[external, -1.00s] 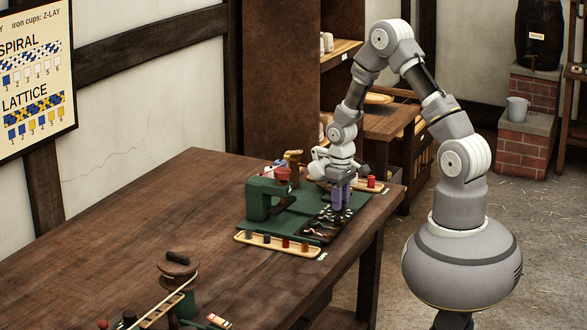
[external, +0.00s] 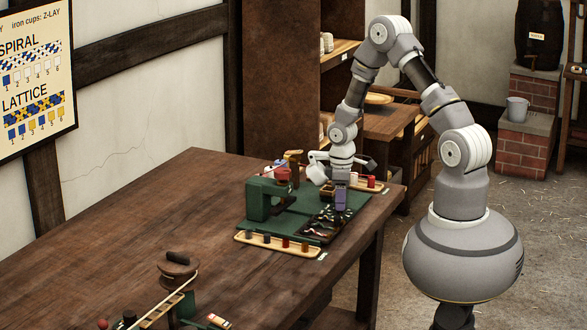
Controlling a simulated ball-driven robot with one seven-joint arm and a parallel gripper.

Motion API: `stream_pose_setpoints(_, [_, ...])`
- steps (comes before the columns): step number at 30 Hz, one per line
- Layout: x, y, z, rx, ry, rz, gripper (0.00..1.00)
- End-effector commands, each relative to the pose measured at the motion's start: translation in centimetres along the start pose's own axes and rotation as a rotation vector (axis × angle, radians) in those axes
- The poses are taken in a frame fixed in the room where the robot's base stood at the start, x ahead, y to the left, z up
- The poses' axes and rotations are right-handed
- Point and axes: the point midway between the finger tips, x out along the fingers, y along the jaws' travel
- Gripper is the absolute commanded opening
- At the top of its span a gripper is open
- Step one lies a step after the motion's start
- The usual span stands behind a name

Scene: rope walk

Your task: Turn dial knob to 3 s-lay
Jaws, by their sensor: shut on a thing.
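My gripper (external: 340,200) points down over the right part of the green machine base (external: 293,222) on the wooden table. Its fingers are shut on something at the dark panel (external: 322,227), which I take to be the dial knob. The knob is hidden by the fingers, and its markings are too small to read. The green machine head (external: 263,198) stands on the base to the left of my gripper.
A tray with several coloured spools (external: 277,244) lies in front of the machine, and another small tray (external: 371,187) lies behind it. A wooden rope device (external: 178,270) stands near the front. The table's middle (external: 150,225) is clear.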

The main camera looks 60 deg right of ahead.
Motion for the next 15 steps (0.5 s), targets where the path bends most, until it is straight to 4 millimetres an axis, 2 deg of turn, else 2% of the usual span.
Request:
stream_pose_setpoints(9, [-0.04,0.07,-0.06,0.000,0.002,0.002,0.03])
stream_pose_setpoints(10, [-0.04,0.07,-0.06,0.000,0.002,0.002,0.38])
stream_pose_setpoints(12, [-0.04,0.06,-0.05,0.000,0.002,0.001,0.54])
stream_pose_setpoints(13, [-0.03,0.05,-0.05,0.000,0.002,0.001,0.59])
stream_pose_setpoints(15, [-0.03,0.04,-0.04,0.000,0.001,0.001,0.59])
